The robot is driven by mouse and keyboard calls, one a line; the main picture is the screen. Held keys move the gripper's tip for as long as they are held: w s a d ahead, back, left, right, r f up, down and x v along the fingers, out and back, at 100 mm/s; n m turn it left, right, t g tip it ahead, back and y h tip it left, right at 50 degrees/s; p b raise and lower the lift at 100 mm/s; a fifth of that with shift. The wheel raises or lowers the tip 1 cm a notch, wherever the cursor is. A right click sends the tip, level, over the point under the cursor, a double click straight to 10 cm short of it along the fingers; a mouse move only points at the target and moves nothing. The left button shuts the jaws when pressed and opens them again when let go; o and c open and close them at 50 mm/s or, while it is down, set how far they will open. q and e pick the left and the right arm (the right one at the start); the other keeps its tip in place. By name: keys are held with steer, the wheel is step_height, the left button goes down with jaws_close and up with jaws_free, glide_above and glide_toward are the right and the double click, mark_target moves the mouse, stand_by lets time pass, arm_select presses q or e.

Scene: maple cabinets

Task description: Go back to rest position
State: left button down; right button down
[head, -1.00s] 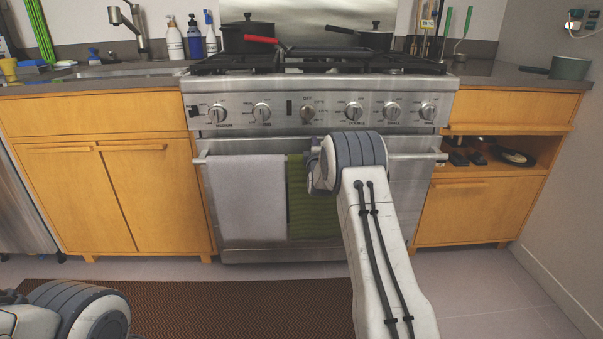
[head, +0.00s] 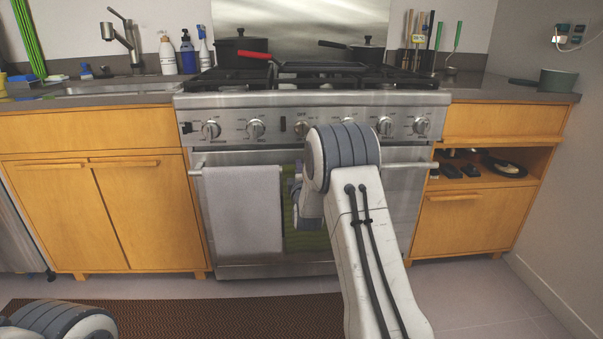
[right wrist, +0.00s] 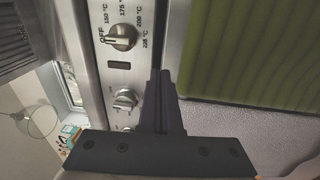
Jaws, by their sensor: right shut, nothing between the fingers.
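My right gripper (right wrist: 160,85) shows in the right wrist view with its two dark fingers together and nothing between them. It is in front of the stove, near the knob panel and the green towel (right wrist: 255,50). In the head view my right arm reaches toward the oven front, and its thick joint hides most of the right gripper (head: 297,184). Whether the gripper touches the oven cannot be told. Only a rounded part of my left arm shows at the bottom left of the head view; the left gripper is out of frame.
The steel stove (head: 235,270) has a front handle bar (head: 405,165) with a grey towel (head: 243,215) hanging on it. Pots stand on top. Wooden cabinets (head: 140,215) flank it. A brown mat (head: 230,320) lies on the floor. An open shelf (head: 520,155) at right holds a pan.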

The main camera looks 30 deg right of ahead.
steer(key=s+a+f+m+g+y, duration=0.1)
steer(key=s+a+g+y, duration=0.3)
steer(key=a, duration=0.6)
steer(key=s+a+f+m+g+y, duration=0.1)
steer(key=s+a+y, duration=0.1)
steer(key=s+a, duration=0.6)
steer(key=s+a+f+m+g+y, duration=0.1)
steer(key=s+a+f+g+y, duration=0.15)
steer(key=a, duration=1.05)
steer(key=s+a+m+g+y, duration=0.1)
steer(key=s+a+g, duration=0.2)
steer(key=s, duration=0.6)
steer(key=s+a+g+y, duration=0.1)
steer(key=s+a+g, duration=0.15)
steer(key=s, duration=0.55)
steer(key=s+d+m+g+h, duration=0.2)
steer(key=s+g, duration=0.2)
steer(key=s, duration=1.2)
step_height(320, 180, up, 36)
steer(key=p, duration=3.7)
steer(key=shift+s, duration=0.25)
steer(key=shift+a+f, duration=0.1)
steer(key=shift+f, duration=0.05)
